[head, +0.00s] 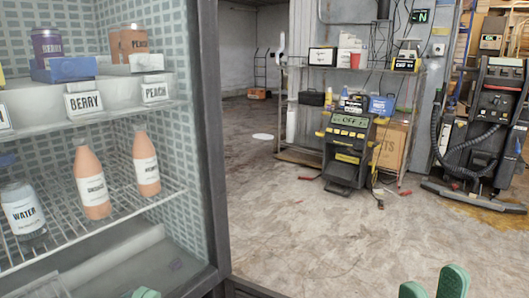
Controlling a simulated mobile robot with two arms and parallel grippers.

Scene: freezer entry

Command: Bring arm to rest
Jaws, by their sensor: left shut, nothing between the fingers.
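My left gripper (146,292) just shows at the bottom edge of the head view, as a green fingertip in front of the lower part of the open freezer cabinet. It is shut and empty, and most of it is cut off by the frame. My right gripper (433,283) shows at the bottom right as two green fingertips with a narrow gap between them. It appears open and holds nothing that I can see. Floor lies behind it. Both arms are out of view.
The cabinet (207,130) holds bottles on a wire shelf (130,205) and jars above labels. Beyond are a black machine with a display (347,150), a metal rack (290,110) and a tall hose machine (490,120). The middle floor (300,230) is clear.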

